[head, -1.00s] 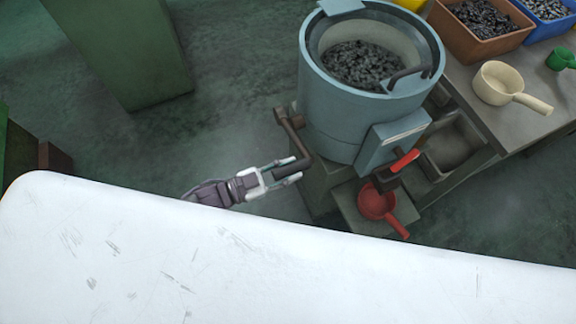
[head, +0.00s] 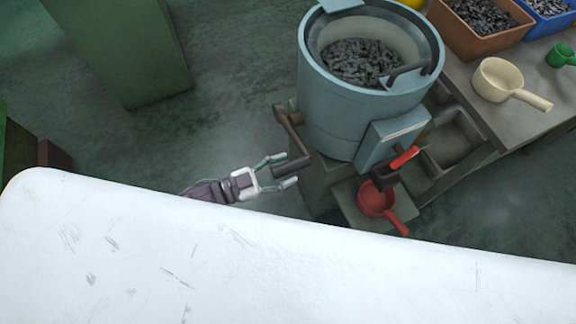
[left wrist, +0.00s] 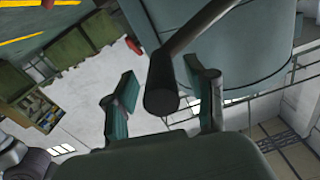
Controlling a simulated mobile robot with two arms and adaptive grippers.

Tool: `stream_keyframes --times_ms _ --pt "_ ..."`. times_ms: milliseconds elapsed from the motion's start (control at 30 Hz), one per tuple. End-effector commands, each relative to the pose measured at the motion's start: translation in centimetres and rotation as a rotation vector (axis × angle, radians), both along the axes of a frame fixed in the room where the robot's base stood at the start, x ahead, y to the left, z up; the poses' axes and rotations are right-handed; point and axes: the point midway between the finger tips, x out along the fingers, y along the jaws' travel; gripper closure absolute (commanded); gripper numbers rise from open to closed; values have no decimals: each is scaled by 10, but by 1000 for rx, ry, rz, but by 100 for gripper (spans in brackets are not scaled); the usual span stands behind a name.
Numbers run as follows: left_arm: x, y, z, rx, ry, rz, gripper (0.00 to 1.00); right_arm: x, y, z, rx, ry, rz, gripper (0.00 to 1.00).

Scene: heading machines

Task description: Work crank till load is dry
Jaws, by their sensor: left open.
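A blue-grey drum (head: 345,110) stands on a stand, its open top holding a dark load of small pieces (head: 350,62). A crank with a brown arm (head: 287,117) sits at its left side, and the crank's dark handle grip (head: 296,169) points toward my left gripper (head: 290,170). The gripper is open, with one finger on each side of the handle end. In the left wrist view the handle (left wrist: 162,95) lies between the spread fingers (left wrist: 163,100), with gaps on both sides. Whether the load is wet or dry cannot be told. My right gripper is out of view.
A red-handled lever (head: 404,158) is on the drum's front, with a red scoop (head: 376,200) below it. A bench at right holds a cream scoop (head: 498,80), an orange bin (head: 470,42) and a blue bin (head: 548,28). A white surface (head: 250,260) fills the foreground.

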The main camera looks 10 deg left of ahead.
Motion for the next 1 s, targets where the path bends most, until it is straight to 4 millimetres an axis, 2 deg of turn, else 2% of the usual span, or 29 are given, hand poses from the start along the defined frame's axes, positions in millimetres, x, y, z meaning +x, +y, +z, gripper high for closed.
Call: stream_keyframes --times_ms 300,500,700,1000 --pt "-39 57 -1 4 4 0 44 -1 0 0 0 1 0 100" --pt "-55 80 -1 3 2 -1 44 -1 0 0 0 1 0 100" --pt "-60 87 0 0 1 -1 44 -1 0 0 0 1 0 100" --pt "-59 87 0 0 1 -1 44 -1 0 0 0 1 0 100"
